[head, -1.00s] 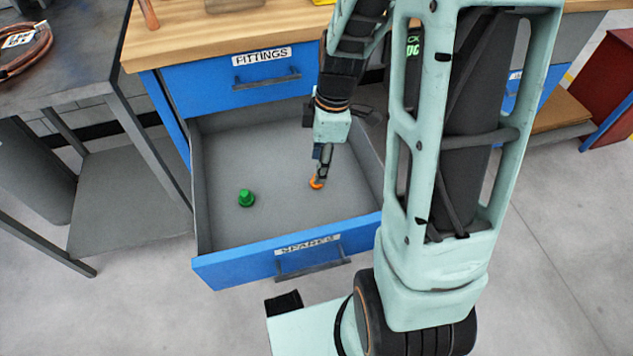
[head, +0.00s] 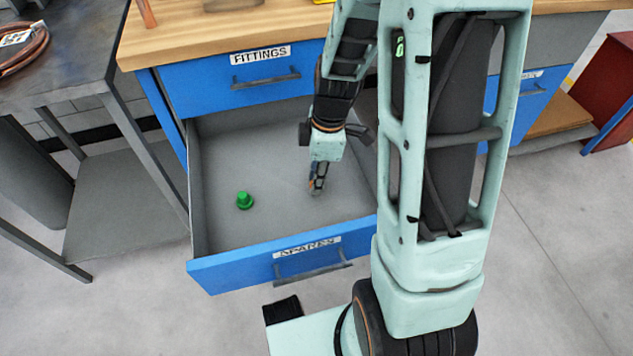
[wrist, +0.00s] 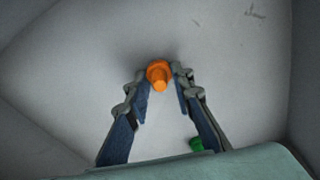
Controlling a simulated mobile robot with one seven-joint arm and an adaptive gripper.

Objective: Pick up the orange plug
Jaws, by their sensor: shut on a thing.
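The orange plug (wrist: 158,75) is between the two fingertips of my gripper (wrist: 160,80) in the wrist view, and both fingers touch its sides. In the head view my gripper (head: 316,190) is inside the open lower drawer, pointing down, and its fingers mostly hide the plug. My gripper is shut on the plug. I cannot tell clearly whether the plug touches the drawer floor.
A green plug (head: 245,201) stands on the left part of the drawer floor and shows in the wrist view (wrist: 197,145). The open drawer (head: 225,278) has a blue front and grey walls around my gripper. The FITTINGS drawer (head: 205,88) above is shut.

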